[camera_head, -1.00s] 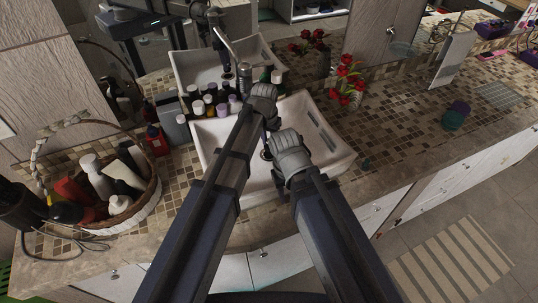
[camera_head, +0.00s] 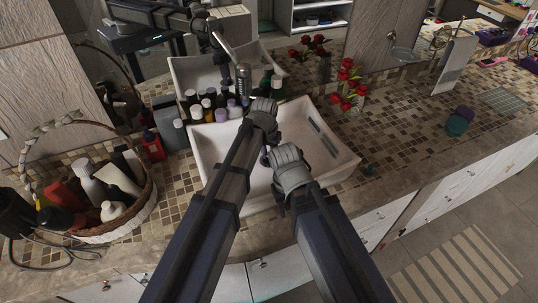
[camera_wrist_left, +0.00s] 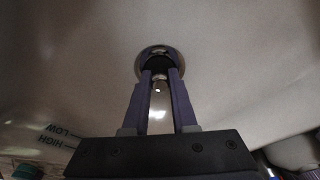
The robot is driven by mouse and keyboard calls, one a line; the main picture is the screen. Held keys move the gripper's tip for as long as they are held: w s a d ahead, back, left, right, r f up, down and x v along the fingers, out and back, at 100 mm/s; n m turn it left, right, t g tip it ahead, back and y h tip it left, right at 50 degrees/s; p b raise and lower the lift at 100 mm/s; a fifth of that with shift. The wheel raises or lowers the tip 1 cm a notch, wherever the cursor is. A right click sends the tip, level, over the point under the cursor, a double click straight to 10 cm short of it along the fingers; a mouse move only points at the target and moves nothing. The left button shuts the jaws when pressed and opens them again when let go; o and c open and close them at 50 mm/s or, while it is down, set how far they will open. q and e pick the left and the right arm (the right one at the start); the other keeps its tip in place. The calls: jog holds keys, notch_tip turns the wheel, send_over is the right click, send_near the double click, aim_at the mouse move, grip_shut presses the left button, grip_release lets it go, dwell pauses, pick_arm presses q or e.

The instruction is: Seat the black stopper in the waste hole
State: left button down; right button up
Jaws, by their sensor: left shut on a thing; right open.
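The white basin (camera_head: 335,155) is set in the tiled counter. In the left wrist view, the waste hole (camera_wrist_left: 146,52) is a metal-rimmed round opening just beyond the fingertips of my left gripper (camera_wrist_left: 159,77). My left gripper is shut on the black stopper (camera_wrist_left: 158,64); its dark body shows at the fingertips, over the hole, with a small shiny part between the fingers. I cannot tell whether the stopper touches the hole. In the head view, the left hand mostly hides the hole and stopper. My right gripper (camera_head: 279,192) is open over the front of the basin, its fingers mostly hidden.
Several bottles (camera_head: 210,105) stand behind the basin near the tap (camera_head: 243,82). A wicker basket (camera_head: 140,207) of bottles is at the left. Red flowers (camera_head: 349,80) stand at the basin's back right. The counter to the right (camera_head: 405,135) is mostly clear.

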pick_arm(q)
jog(key=shift+s+f+b, duration=0.3)
jog(key=shift+f+b, duration=0.05)
jog(key=shift+b, duration=0.05)
pick_arm(e)
jog(key=shift+s+f, duration=0.25)
jog(key=shift+f, duration=0.15)
pick_arm(q)
jog(key=c, duration=0.7)
grip_release()
jog(key=shift+s, duration=0.2)
pick_arm(e)
jog(key=shift+s, duration=0.1)
pick_arm(q)
jog(key=shift+w+r+p, duration=0.2)
jog(key=shift+r+p, duration=0.25)
jog(key=shift+p, duration=0.15)
pick_arm(e)
jog(key=shift+w+r, duration=0.3)
jog(key=shift+r, duration=0.2)
pick_arm(q)
jog(key=r+p, duration=0.8)
jog(key=s+r+p, duration=0.1)
jog(key=r+p, duration=0.3)
jog(key=shift+a, duration=0.35)
pick_arm(e)
notch_tip(320, 180, up, 12)
